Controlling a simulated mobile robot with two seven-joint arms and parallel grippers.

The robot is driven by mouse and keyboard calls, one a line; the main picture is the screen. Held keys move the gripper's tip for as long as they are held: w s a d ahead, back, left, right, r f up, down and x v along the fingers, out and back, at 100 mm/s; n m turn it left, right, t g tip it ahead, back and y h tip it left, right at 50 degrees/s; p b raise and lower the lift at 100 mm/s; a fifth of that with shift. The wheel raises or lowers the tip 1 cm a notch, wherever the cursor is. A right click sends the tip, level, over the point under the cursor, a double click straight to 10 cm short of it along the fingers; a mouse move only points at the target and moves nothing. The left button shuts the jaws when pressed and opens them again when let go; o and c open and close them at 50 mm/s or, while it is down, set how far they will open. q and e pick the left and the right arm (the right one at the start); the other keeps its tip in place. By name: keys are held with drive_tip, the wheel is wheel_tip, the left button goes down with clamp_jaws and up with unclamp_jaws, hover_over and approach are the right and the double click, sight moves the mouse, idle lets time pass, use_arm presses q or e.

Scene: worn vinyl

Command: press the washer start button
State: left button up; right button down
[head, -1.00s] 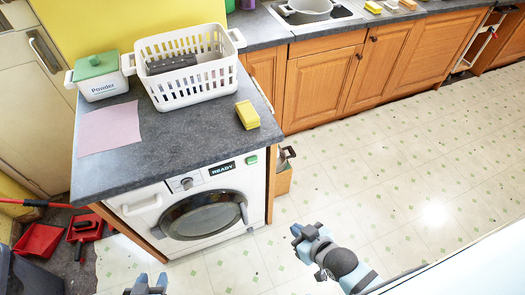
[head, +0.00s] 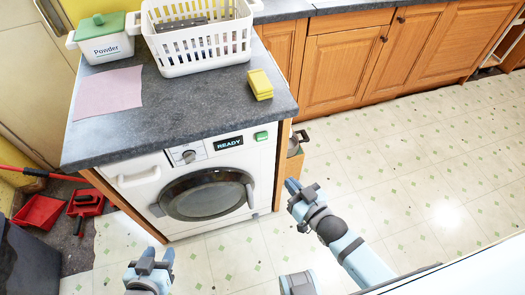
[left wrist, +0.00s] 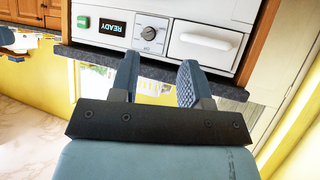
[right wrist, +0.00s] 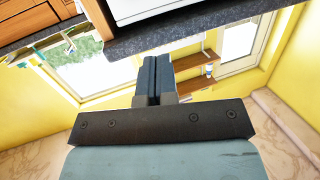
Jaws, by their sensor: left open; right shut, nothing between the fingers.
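The white washer (head: 140,188) stands under the grey counter with its round door (head: 207,196) shut. A green start button (head: 261,136) sits at the right end of its panel, beside a display reading READY (head: 229,143) and a dial (head: 188,155). In the left wrist view the button (left wrist: 83,22) shows at the upper left. My left gripper (head: 150,262) is open and empty, low in front of the washer and apart from it. My right gripper (head: 300,192) is shut and empty, to the right of the washer and below the button, not touching it.
A red dustpan (head: 40,214) lies at the left. The tiled floor at right is clear.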

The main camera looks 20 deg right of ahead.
sight(262, 137)
use_arm(q)
wheel_tip(262, 137, down, 11)
drive_tip(key=d+b, duration=0.1)
drive_tip(key=b, duration=1.2)
drive_tip(key=shift+w+r+t+h, duration=0.15)
drive_tip(key=shift+w+t+h, duration=0.15)
drive_tip(key=shift+w, duration=0.1)
use_arm(e)
drive_tip(key=w+a+f+n+t+y, duration=0.1)
drive_tip(key=w+f+n+t+y, duration=0.2)
drive_tip(key=w+f+t+y, duration=0.2)
drive_tip(key=w+y, duration=0.3)
drive_tip(key=w, duration=0.1)
drive_tip(key=shift+f+n+y, duration=0.2)
drive_tip(key=shift+n+y, duration=0.1)
drive_tip(key=shift+n, duration=0.1)
use_arm(q)
drive_tip(key=b, duration=0.2)
drive_tip(key=d+b, duration=0.1)
drive_tip(key=b, duration=0.1)
drive_tip(key=shift+w+r+t+h, duration=0.3)
drive_tip(key=shift+t+h, duration=0.1)
use_arm(e)
drive_tip(key=w, duration=0.8)
drive_tip(key=shift+w+a, duration=0.25)
drive_tip(key=shift+w, duration=0.15)
